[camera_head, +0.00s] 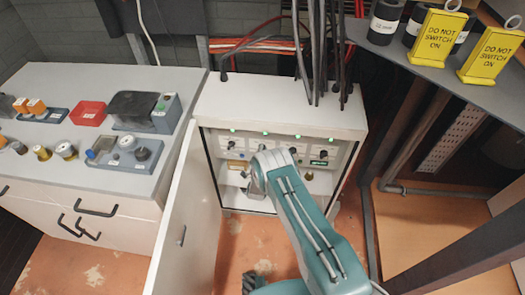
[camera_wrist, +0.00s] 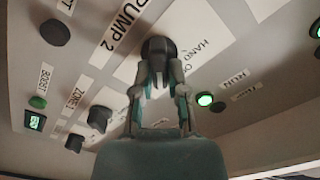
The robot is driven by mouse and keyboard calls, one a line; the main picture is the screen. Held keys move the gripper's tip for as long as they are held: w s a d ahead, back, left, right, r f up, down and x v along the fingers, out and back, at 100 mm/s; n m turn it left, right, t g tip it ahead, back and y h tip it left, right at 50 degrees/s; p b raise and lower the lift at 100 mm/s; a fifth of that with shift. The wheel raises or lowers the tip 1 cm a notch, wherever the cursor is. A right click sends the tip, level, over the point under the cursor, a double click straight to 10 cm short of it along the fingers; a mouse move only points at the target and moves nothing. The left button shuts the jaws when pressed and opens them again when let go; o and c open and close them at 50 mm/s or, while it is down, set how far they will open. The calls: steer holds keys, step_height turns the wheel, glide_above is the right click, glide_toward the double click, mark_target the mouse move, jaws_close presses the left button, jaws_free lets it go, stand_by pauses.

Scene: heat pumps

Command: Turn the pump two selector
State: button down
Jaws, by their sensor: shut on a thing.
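The pump two selector (camera_wrist: 158,46) is a dark round knob on the grey panel in the wrist view, next to the large "PUMP 2" label (camera_wrist: 118,28) and a white "HAND" label (camera_wrist: 195,40). My gripper (camera_wrist: 159,72) reaches up to it with both fingers closed on the knob. The fingers cover part of the knob, so its pointer direction cannot be told. In the head view my arm hides the gripper and this selector inside the open white cabinet (camera_head: 290,100).
Other dark knobs (camera_wrist: 98,117) and a lit green indicator (camera_wrist: 205,99) sit close by on the panel. The open cabinet door (camera_head: 178,225) stands left of my arm. A workbench (camera_head: 60,85) is at left, a shelf with yellow signs (camera_head: 440,37) at right.

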steer(key=shift+w+d, duration=0.1)
steer(key=shift+d, duration=0.05)
steer(key=c, duration=0.7)
jaws_free()
steer(key=shift+o, duration=0.2)
steer(key=s+a, duration=0.1)
steer(key=s, duration=1.1)
steer(key=shift+a, duration=0.35)
